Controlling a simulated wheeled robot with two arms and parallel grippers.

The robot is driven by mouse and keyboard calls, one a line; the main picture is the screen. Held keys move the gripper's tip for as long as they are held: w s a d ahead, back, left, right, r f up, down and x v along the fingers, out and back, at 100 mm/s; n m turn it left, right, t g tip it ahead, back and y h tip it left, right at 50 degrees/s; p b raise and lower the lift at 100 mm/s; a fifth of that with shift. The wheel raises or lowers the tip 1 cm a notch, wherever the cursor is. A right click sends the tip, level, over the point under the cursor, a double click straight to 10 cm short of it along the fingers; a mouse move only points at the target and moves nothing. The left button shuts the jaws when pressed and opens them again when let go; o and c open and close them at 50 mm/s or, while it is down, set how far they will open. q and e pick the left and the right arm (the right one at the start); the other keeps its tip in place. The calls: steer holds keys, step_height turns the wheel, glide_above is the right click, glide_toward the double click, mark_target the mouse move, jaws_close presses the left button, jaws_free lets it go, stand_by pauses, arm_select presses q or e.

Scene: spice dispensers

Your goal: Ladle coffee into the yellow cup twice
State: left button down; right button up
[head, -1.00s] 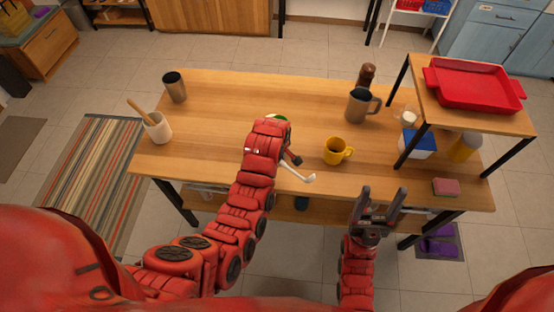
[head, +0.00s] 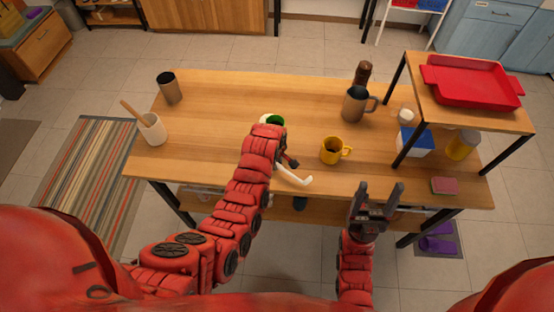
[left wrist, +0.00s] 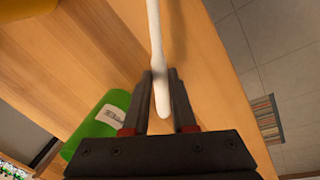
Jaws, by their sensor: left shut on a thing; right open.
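The yellow cup (head: 331,152) stands upright near the table's front edge, its inside looking dark. My left gripper (head: 290,162) is left of the cup, shut on a white ladle (head: 294,177). The ladle's bent end points right, in front of the cup and apart from it. In the left wrist view the white handle (left wrist: 155,45) lies between the fingers (left wrist: 160,102). A green container (head: 275,120), partly hidden by my left arm, stands behind the gripper; it also shows in the left wrist view (left wrist: 97,128). My right gripper (head: 378,195) is open and empty before the table's front edge.
A metal mug (head: 355,105) and a dark bottle (head: 363,73) stand behind the cup. A raised shelf with a red tray (head: 472,96) is at right, a sponge (head: 444,186) below. A metal tumbler (head: 169,88) and a white crock (head: 152,130) stand at left.

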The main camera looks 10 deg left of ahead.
arm_select(q)
steer(key=shift+f, duration=0.5)
